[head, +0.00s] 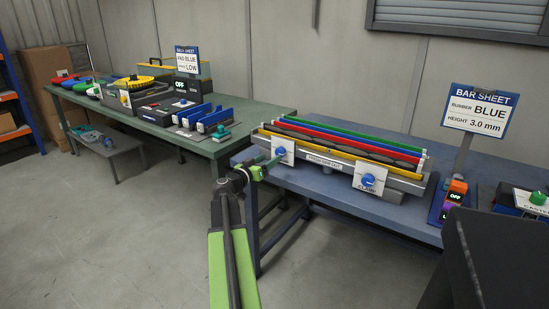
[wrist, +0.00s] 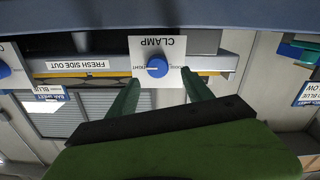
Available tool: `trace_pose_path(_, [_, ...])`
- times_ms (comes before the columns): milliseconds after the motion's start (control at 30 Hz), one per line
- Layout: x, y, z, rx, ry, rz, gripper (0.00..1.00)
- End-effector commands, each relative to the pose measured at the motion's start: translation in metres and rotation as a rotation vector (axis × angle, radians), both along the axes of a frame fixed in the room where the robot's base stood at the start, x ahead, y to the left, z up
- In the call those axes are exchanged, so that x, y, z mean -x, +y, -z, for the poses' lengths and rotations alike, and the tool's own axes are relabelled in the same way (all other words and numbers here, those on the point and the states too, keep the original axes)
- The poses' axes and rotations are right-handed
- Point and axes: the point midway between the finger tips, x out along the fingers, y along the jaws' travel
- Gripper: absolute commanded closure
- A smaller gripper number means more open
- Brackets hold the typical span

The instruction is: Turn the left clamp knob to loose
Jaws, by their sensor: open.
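The left clamp knob (head: 280,151) is a round blue knob on a white plate at the left end of the bar fixture (head: 335,160). In the wrist view, which is upside down, the knob (wrist: 157,67) sits near the middle, on a plate marked CLAMP with small words on both sides. My gripper (head: 266,167) is in front of the plate, its green fingers (wrist: 160,78) open and empty. The fingertips are to either side of the knob and appear apart from it. The knob's pointer direction is too small to tell.
A second blue clamp knob (head: 368,180) is on the fixture's right plate. The fixture stands on a blue table (head: 300,180). A bar sheet sign (head: 479,111) and colored buttons (head: 455,190) are at right. A green table (head: 160,128) with equipment is behind left. The floor at left is mostly clear.

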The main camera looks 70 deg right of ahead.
Motion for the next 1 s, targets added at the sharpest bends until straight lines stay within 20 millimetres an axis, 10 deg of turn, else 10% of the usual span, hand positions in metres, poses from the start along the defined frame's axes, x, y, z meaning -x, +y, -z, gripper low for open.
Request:
trace_pose_path(233, [0.011,-0.045,0.0,-0.001,0.0,0.002,0.41])
trace_pose_path(633, [0.015,-0.054,0.0,-0.001,0.0,0.001,0.41])
trace_pose_path(1000, [0.014,-0.054,0.0,0.0,0.0,-0.001,0.89])
